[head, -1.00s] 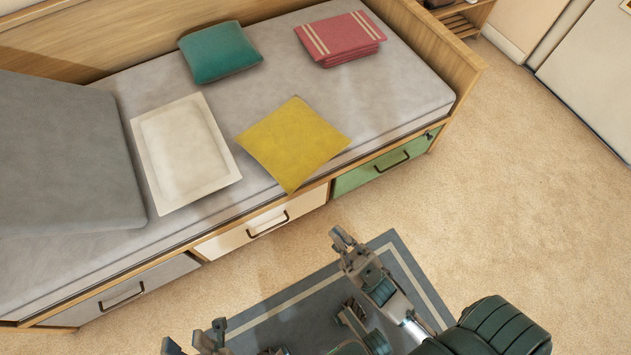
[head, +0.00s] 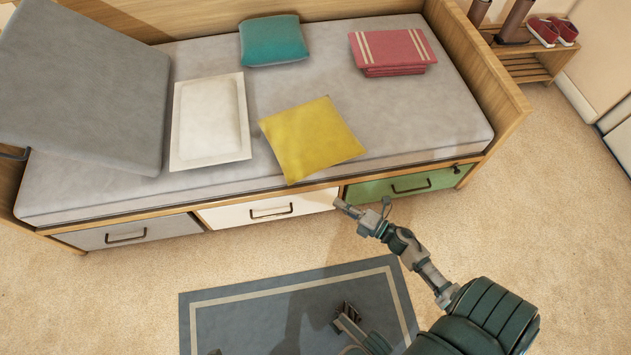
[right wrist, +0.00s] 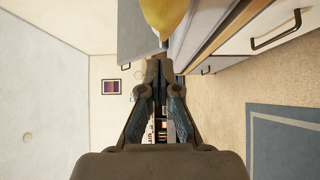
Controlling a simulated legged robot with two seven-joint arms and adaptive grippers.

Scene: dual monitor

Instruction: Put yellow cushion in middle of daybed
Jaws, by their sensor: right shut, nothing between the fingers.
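The yellow cushion (head: 312,138) lies flat on the daybed's grey mattress (head: 400,135), near the front edge and right of the middle. One of its corners reaches toward the front edge. It also shows at the top of the right wrist view (right wrist: 165,14). My right gripper (head: 350,208) is shut and empty, in front of the daybed near the white and green drawers, apart from the cushion. In the right wrist view its fingers (right wrist: 159,72) meet below the cushion.
A white cushion (head: 210,120) lies left of the yellow one, a teal cushion (head: 272,41) behind, and folded red blankets (head: 392,50) at back right. A large grey cushion (head: 85,80) covers the left end. A grey rug (head: 255,310) lies on the open floor.

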